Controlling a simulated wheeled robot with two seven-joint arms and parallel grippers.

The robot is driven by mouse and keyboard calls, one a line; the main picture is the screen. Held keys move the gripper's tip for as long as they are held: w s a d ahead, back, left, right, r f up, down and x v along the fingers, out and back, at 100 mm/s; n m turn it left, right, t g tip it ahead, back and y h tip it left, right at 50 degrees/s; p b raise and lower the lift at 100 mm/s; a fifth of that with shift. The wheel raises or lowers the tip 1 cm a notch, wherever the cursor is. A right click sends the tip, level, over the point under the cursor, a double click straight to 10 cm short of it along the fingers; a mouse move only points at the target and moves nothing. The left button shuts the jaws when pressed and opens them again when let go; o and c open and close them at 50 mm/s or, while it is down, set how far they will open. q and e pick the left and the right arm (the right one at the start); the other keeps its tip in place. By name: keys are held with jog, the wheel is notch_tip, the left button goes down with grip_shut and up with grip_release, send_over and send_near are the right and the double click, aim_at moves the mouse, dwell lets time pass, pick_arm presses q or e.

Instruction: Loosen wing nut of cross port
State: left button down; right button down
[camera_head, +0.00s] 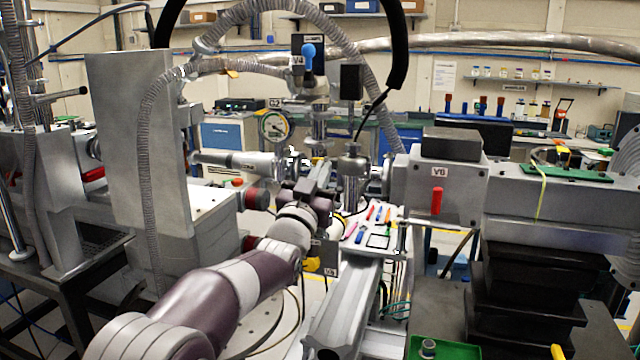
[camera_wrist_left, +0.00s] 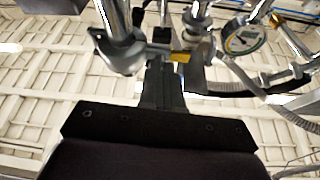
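My left arm reaches in from the lower left in the head view. Its gripper (camera_head: 326,172) is up at the steel vacuum fittings in the middle. In the left wrist view the dark gripper fingers (camera_wrist_left: 163,72) lie close together and point up at a steel tube fitting (camera_wrist_left: 122,50), with a small yellow tag (camera_wrist_left: 180,57) beside their tips. I cannot make out the wing nut; it is too small or hidden by the fingers. I cannot tell whether they touch or grip anything. My right gripper is not in view.
A round gauge (camera_head: 274,126) is left of the fittings and also shows in the wrist view (camera_wrist_left: 243,38). A valve box marked V6 (camera_head: 438,195) is at right. A tall grey box (camera_head: 128,140) is at left. A ribbed hose (camera_head: 355,55) arches overhead. A white tool tray (camera_head: 378,241) lies below.

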pick_arm(q)
jog(key=shift+n, duration=0.3)
jog(key=c, duration=1.3)
grip_release()
jog(key=shift+w+f, duration=0.15)
